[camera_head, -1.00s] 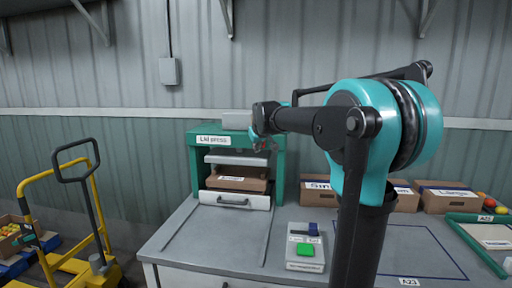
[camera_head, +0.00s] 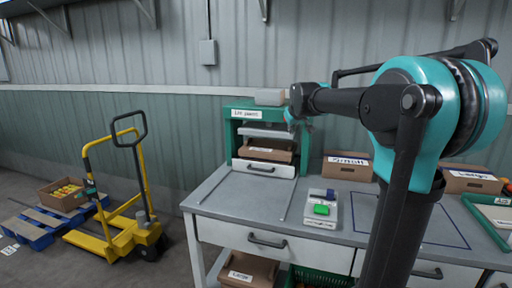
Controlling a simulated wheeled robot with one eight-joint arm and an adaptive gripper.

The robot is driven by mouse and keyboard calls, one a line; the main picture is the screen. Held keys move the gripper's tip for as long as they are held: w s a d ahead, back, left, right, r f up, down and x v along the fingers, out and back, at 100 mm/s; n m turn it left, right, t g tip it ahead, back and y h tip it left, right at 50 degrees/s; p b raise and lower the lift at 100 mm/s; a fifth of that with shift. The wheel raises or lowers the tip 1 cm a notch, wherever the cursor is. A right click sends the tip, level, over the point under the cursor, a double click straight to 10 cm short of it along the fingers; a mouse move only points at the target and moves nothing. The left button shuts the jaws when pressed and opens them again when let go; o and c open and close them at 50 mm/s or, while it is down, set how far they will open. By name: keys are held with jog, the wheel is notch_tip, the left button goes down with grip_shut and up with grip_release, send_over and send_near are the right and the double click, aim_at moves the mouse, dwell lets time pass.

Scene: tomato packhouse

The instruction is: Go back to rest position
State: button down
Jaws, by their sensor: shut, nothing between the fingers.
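My gripper (camera_head: 294,118) is at the end of my raised arm, in front of the upper right corner of the green lid press (camera_head: 232,141). It is small in the view and seen partly from behind. Its fingers look closed, and nothing shows in them. My arm (camera_head: 415,110) is teal and black, with its elbow high on the right side of the picture. The gripper is well above the grey table (camera_head: 245,212).
A cardboard box sits inside the press. A control box with a green button (camera_head: 321,210) stands on the table. Labelled cartons (camera_head: 347,168) line the table's back. A yellow pallet truck (camera_head: 110,235) and a blue pallet (camera_head: 45,228) with a crate are at left.

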jog(key=s+d+f+m+g, duration=0.2)
jog(key=s+f, duration=1.4)
jog(key=s, duration=0.4)
jog(key=s+d+f+m+g, duration=0.1)
jog(key=s+d+f+g, duration=0.1)
jog(key=s+f, duration=1.5)
jog(key=s+g, duration=0.1)
jog(key=s, duration=0.2)
jog(key=shift+d+f+m, duration=0.2)
jog(key=shift+d+m, duration=0.05)
jog(key=shift+m, duration=0.15)
dwell(1.3)
